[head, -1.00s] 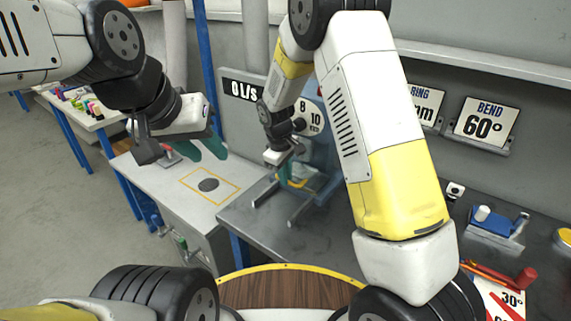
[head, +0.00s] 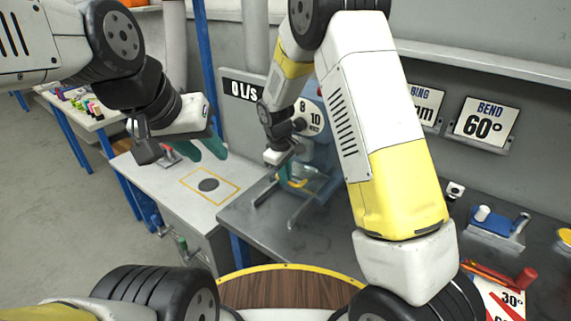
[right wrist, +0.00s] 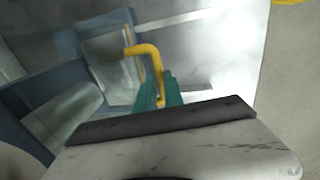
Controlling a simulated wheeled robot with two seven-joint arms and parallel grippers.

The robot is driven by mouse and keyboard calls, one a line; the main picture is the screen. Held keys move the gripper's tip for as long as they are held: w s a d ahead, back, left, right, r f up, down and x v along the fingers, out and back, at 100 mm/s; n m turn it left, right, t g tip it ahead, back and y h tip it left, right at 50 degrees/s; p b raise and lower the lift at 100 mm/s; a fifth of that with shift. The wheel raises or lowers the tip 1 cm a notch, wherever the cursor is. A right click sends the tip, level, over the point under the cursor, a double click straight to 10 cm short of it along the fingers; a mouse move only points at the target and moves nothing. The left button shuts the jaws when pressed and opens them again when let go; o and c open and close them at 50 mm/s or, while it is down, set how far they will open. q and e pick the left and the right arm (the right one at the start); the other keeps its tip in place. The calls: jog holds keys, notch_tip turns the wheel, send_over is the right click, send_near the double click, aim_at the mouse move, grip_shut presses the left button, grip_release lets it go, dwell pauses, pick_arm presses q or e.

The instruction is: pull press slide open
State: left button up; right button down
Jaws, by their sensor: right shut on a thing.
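The press (head: 318,140), grey-blue with a dial, stands on the dark workbench, partly hidden behind my right arm. Its slide has a yellow handle, seen clearly in the right wrist view (right wrist: 150,52). My right gripper (head: 287,172) is at the front of the press. In the right wrist view its teal fingers (right wrist: 158,92) are shut on the lower end of the yellow handle. A blue-grey frame lies beyond the handle. My left gripper (head: 203,152) hangs over the white cabinet with its teal fingers apart and empty, away from the press.
The white cabinet (head: 222,200) has a yellow-outlined square with a dark disc on top. A blue fixture (head: 497,225) and a red-handled tool (head: 500,275) are at right on the bench. Signs (head: 485,122) stand along the wall. A side table (head: 85,115) with coloured items is far left.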

jog(key=s+a, duration=0.7)
jog(key=s, duration=0.3)
jog(key=shift+a, duration=0.2)
jog(key=c, duration=1.5)
grip_release()
jog(key=shift+o, duration=0.2)
notch_tip(320, 180, up, 8)
jog(key=s, duration=0.1)
jog(key=shift+a+f, duration=0.15)
jog(key=shift+a, duration=0.2)
jog(key=shift+s, duration=0.1)
